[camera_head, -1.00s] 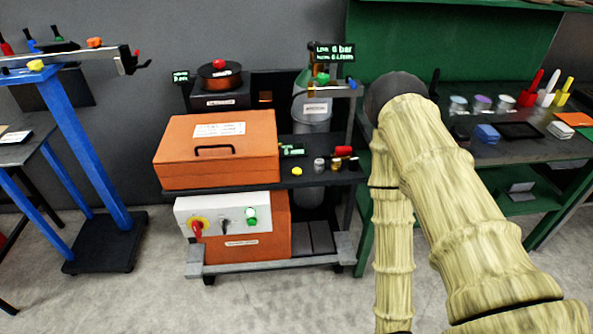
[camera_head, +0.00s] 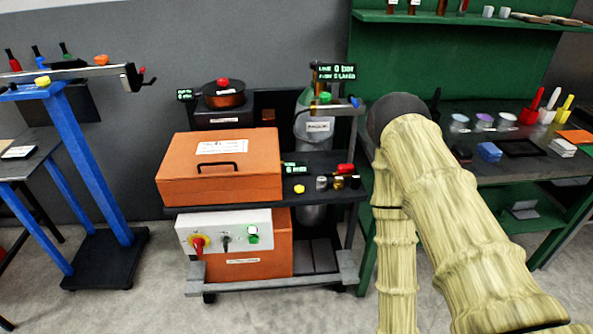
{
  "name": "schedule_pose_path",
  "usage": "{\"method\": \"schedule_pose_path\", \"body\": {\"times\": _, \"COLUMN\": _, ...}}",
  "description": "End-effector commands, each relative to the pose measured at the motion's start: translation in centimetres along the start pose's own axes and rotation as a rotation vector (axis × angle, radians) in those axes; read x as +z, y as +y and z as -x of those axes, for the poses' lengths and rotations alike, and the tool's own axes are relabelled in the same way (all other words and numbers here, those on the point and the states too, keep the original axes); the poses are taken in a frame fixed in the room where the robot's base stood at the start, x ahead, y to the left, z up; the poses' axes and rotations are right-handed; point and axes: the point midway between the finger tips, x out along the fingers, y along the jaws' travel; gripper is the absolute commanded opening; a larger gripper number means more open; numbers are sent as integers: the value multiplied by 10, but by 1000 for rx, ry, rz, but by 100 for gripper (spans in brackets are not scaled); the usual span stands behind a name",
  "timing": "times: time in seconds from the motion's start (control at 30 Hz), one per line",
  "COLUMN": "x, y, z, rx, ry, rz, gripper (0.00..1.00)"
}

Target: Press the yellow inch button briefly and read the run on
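A small yellow round piece (camera_head: 299,189) sits on the dark shelf of the cart, right of the orange case. Another yellow knob (camera_head: 42,81) sits on top of the blue stand at the left. I cannot tell which of them is the inch button; no label is legible. My arm, in a pale yellow sleeve, rises at the right and ends in view at a dark grey rounded part. My gripper's fingers do not show. No part of my arm touches either yellow piece.
The orange case (camera_head: 221,182) stands on the cart above a white control panel (camera_head: 228,232) with a red knob, a switch and a green button. A gas cylinder (camera_head: 314,125) stands behind. The green bench (camera_head: 470,182) is behind my arm. Grey floor is open in front.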

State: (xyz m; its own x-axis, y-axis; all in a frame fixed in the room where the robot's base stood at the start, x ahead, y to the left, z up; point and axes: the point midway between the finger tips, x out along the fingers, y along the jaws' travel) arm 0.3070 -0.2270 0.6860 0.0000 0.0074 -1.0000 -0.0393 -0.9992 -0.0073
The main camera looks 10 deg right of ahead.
Motion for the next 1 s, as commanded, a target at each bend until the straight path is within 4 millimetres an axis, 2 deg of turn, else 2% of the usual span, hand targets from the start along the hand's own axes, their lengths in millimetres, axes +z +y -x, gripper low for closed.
{"method": "schedule_pose_path", "body": {"times": 0.17, "x": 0, "y": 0, "z": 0, "rx": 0, "ry": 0, "rz": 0, "gripper": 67}}
{"method": "schedule_pose_path", "body": {"times": 0.53, "x": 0, "y": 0, "z": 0, "rx": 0, "ry": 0, "rz": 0, "gripper": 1}}
{"method": "schedule_pose_path", "body": {"times": 1.0, "x": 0, "y": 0, "z": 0, "rx": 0, "ry": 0, "rz": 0, "gripper": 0}}
